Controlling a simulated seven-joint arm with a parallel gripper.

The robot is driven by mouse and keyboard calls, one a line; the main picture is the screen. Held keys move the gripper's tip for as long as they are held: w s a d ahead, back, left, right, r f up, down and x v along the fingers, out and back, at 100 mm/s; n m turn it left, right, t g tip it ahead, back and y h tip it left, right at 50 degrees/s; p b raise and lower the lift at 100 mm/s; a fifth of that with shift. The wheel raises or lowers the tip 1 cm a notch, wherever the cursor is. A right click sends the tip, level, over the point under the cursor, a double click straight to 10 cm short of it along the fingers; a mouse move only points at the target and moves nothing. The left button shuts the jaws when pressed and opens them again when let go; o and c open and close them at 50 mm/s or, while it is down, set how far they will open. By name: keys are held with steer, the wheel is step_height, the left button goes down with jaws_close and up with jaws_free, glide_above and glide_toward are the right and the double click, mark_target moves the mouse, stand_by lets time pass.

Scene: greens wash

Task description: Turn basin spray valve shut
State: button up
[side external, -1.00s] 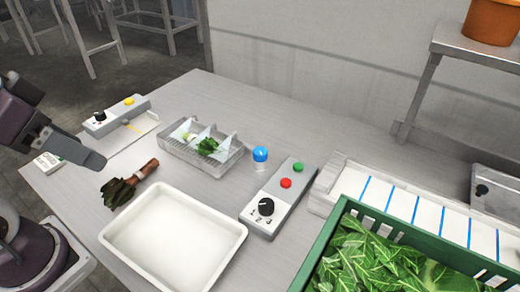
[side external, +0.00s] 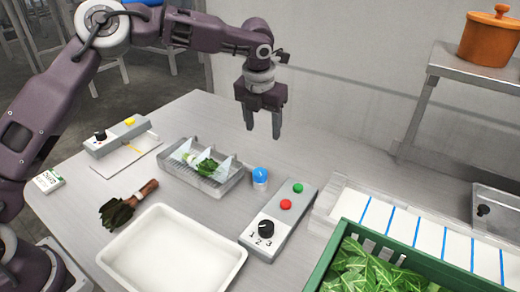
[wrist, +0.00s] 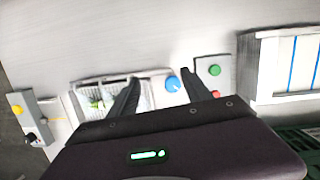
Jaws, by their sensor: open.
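A black knob (side external: 483,210) sits in the metal basin (side external: 505,207) at the right edge of the side view. No label shows on it, and part of the basin is cut off by the frame. My gripper (side external: 262,130) points down, open and empty, above the back of the table, well left of the basin and apart from it. In the wrist view my gripper (wrist: 160,80) has its fingers spread with nothing between them but the scene below. The basin and knob do not show in the wrist view.
A control box (side external: 280,222) has a dial and red and green buttons. A shelf (side external: 465,68) with an orange pot (side external: 490,38) rises above the basin.

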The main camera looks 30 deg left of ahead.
steer(key=n+g, duration=0.1)
steer(key=g, duration=0.1)
glide_above(260, 172)
steer(key=shift+h, duration=0.4)
step_height(260, 172, down, 4)
steer(key=shift+f, duration=0.15)
step_height(260, 172, down, 6)
steer(key=shift+f, duration=0.25)
steer(key=shift+c, duration=0.3)
jaws_close()
